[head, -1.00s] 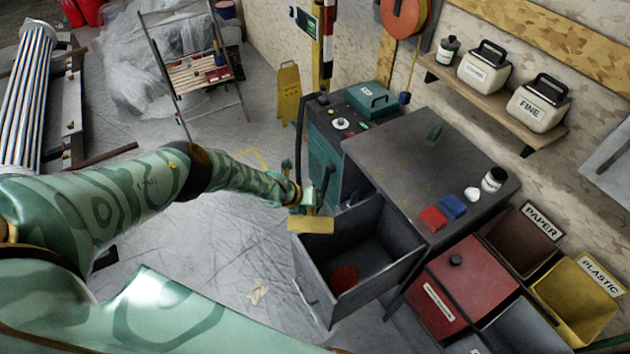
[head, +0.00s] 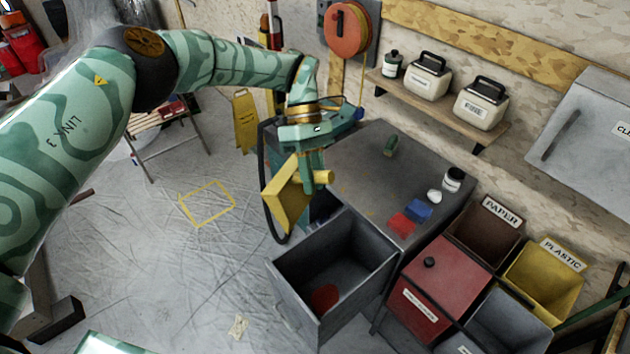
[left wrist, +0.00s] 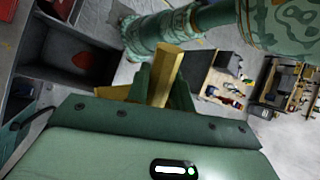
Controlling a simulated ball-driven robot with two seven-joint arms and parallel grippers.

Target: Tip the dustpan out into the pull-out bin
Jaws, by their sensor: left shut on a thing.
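The yellow dustpan (head: 285,196) is in my left gripper (head: 314,181), which is shut on its handle. The pan is steeply tilted, its broad face towards the left. It is raised near the back left corner of the open pull-out bin (head: 378,262); I cannot tell whether any of it is over the opening. In the left wrist view the dustpan (left wrist: 166,75) shows beyond the gripper, and the grey bin (left wrist: 60,40) lies at upper left. A red round patch (head: 323,297) is inside the bin. My right gripper is out of view.
Sorting bins (head: 440,285) stand to the right. A yellow floor sign (head: 245,120) stands behind. The floor at left is mostly clear.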

